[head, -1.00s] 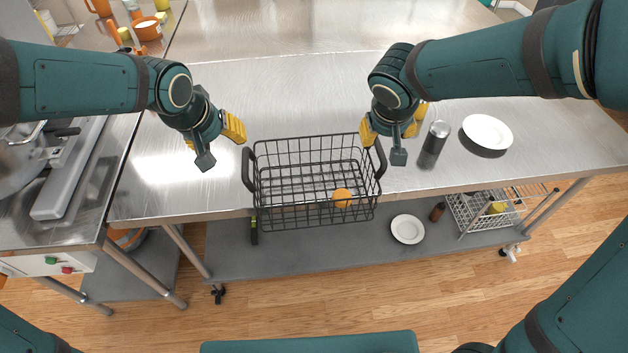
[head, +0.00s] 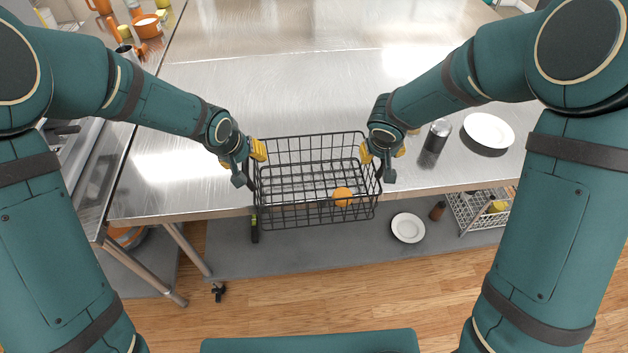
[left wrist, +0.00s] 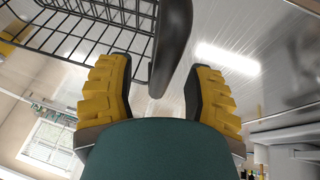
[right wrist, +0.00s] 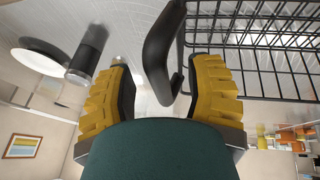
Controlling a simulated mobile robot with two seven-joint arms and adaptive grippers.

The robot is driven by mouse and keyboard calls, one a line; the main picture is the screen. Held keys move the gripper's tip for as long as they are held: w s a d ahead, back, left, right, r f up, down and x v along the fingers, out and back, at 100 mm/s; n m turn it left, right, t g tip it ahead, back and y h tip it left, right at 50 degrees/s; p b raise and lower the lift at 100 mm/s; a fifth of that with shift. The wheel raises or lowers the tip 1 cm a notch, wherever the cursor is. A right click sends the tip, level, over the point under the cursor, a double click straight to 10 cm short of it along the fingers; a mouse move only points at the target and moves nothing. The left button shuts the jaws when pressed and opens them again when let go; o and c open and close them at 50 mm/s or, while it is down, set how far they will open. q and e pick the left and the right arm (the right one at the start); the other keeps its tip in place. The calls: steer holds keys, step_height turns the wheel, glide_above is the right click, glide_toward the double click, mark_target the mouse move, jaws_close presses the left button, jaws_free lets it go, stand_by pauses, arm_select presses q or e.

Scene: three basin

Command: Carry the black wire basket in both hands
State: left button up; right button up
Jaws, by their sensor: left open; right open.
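The black wire basket (head: 300,215) stands on the steel table at its front edge, with an orange ball-like fruit (head: 343,197) in it. My left gripper (head: 248,166) is at the basket's left end. In the left wrist view its yellow fingers (left wrist: 155,95) are apart, with the dark left handle (left wrist: 172,45) between them near the tips. My right gripper (head: 378,162) is at the right end. In the right wrist view its fingers (right wrist: 163,95) are apart, with the right handle (right wrist: 162,55) between them. Both grippers are open. The head view partly hides the handles behind the grippers.
A dark cylindrical shaker (head: 436,137) and a white plate (head: 488,131) stand on the table right of the basket. A lower shelf (head: 310,255) holds another white plate (head: 408,228) and a wire rack (head: 475,208). The table behind the basket is clear.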

arm_select(q)
steer(key=shift+f, duration=0.25)
arm_select(e)
steer(key=shift+f, duration=0.2)
arm_select(q)
steer(key=shift+c, duration=0.3)
arm_select(e)
steer(key=shift+c, duration=0.3)
arm_select(q)
jaws_close()
arm_select(e)
jaws_close()
